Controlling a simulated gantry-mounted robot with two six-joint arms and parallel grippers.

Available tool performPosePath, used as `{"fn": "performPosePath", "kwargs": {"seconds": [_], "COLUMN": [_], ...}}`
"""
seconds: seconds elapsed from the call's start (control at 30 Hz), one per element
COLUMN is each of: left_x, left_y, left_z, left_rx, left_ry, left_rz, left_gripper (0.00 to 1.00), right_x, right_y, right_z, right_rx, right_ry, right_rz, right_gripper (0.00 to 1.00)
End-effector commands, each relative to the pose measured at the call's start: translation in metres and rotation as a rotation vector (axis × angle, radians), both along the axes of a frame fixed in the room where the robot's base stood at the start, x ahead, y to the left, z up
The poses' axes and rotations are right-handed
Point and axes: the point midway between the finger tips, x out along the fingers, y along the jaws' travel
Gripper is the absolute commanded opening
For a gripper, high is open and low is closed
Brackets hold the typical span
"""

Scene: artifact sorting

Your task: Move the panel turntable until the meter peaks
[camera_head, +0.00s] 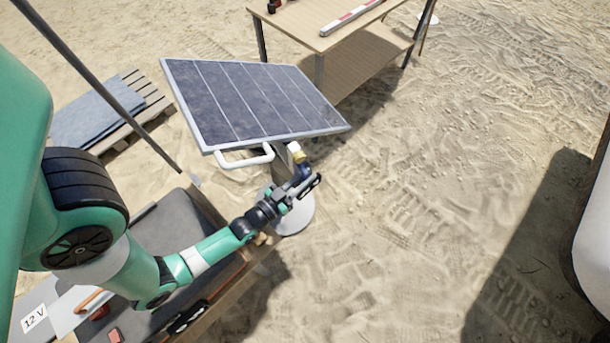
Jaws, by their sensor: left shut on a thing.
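The solar panel (250,100), dark blue cells in a pale frame, is tilted on a stand with a round grey base (294,219) on the sand. A white handle (246,158) sticks out from its near edge. My left gripper (307,184) is below the panel's near edge, to the right of the handle and apart from it. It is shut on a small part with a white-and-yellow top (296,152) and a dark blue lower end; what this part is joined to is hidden. My right gripper is out of view. No meter dial is readable.
A wooden table (315,30) with a red-and-white bar stands behind the panel. A pallet with a blue-grey cloth (98,112) lies at left. A bench (165,245) with a "12 V" label (35,318) is at lower left. The sand at right is open up to a pale rounded object (592,235).

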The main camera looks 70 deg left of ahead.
Motion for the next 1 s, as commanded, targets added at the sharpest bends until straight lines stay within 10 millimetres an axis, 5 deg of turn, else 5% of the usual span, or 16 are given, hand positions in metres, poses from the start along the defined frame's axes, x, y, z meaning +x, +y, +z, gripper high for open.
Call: {"fn": "performPosePath", "kwargs": {"seconds": [0.27,0.6,0.87,0.9,1.0], "left_x": [0.001,0.041,0.041,0.041,0.041], "left_y": [0.000,0.015,0.015,0.015,0.015], "left_z": [0.000,0.000,0.000,0.000,0.000], "left_rx": [0.000,0.000,0.000,0.000,0.000], "left_ry": [-0.001,-0.001,0.000,0.000,0.000], "left_rz": [0.000,0.000,0.000,0.000,0.000], "left_gripper": [0.00,0.00,0.00,0.25,0.43], "right_x": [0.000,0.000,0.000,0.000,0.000], "right_y": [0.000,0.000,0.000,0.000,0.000], "right_z": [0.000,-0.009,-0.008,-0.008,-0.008], "right_rx": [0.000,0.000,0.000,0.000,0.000], "right_ry": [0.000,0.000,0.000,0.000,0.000], "right_rz": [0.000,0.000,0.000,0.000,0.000], "right_gripper": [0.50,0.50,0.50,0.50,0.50]}}
